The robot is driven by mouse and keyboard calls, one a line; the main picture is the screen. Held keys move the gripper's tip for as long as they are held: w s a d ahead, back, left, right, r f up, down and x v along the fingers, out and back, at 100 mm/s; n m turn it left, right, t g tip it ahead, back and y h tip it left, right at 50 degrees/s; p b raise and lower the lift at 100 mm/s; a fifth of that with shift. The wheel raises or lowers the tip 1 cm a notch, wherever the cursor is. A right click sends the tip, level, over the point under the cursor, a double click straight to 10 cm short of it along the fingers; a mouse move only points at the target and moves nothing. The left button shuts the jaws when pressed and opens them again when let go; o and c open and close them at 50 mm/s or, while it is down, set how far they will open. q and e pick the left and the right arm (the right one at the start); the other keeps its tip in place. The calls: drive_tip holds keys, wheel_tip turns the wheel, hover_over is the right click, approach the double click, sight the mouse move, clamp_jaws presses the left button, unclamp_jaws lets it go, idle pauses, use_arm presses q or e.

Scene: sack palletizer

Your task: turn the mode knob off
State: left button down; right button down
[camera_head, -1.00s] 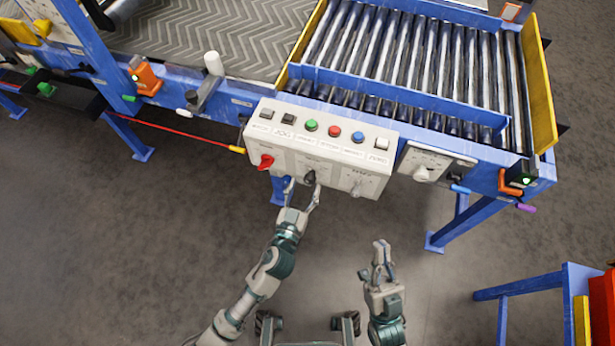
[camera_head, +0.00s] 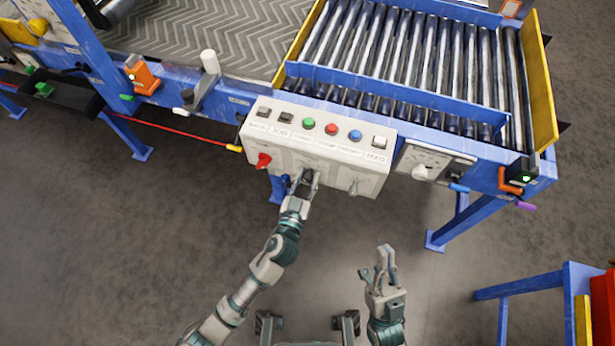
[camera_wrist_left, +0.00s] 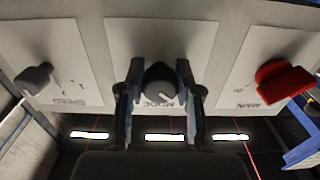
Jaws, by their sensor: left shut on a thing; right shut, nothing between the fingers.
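The mode knob (camera_wrist_left: 160,82) is a dark round knob with a pale pointer line, at the middle of the control box's front face. The word MODE shows beside it in the left wrist view. My left gripper (camera_head: 304,181) is at this knob; in the left wrist view its two fingers (camera_wrist_left: 160,100) stand on either side of the knob and are shut on it. In the head view the fingers partly hide the knob (camera_head: 307,175). My right gripper (camera_head: 385,258) is shut and empty, held above the floor at the lower right of the box.
The control box (camera_head: 345,170) also carries a red main switch (camera_head: 263,160), a grey speed knob (camera_head: 354,188) and several push buttons on top. A red cord (camera_head: 185,134) runs in from the left. A roller conveyor (camera_head: 400,60) lies behind. Floor in front is clear.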

use_arm(q)
drive_tip(key=shift+r, duration=0.15)
use_arm(e)
drive_tip(key=shift+w, duration=0.1)
use_arm(q)
drive_tip(key=shift+w+r+m+p, duration=0.1)
drive_tip(key=shift+m+p, duration=0.4)
drive_tip(key=shift+m, duration=0.2)
drive_tip(key=m+p, duration=0.2)
drive_tip(key=m, duration=0.2)
drive_tip(key=shift+r, duration=0.1)
drive_tip(key=shift+m+p, duration=0.65)
drive_tip(key=shift+m, duration=1.15)
use_arm(e)
drive_tip(key=w+a+f+n+g, duration=0.1)
drive_tip(key=w+f+g, duration=0.4)
drive_tip(key=f+g, duration=0.2)
drive_tip(key=shift+w+f+n+g, duration=0.2)
drive_tip(key=shift+f+n+g, duration=0.15)
drive_tip(key=shift+g, duration=0.45)
drive_tip(key=shift+w, duration=0.1)
use_arm(q)
drive_tip(key=c, duration=0.9)
unclamp_jaws()
drive_tip(key=shift+o, duration=0.7)
drive_tip(key=shift+f, duration=0.25)
use_arm(e)
drive_tip(key=shift+d+f, duration=0.1)
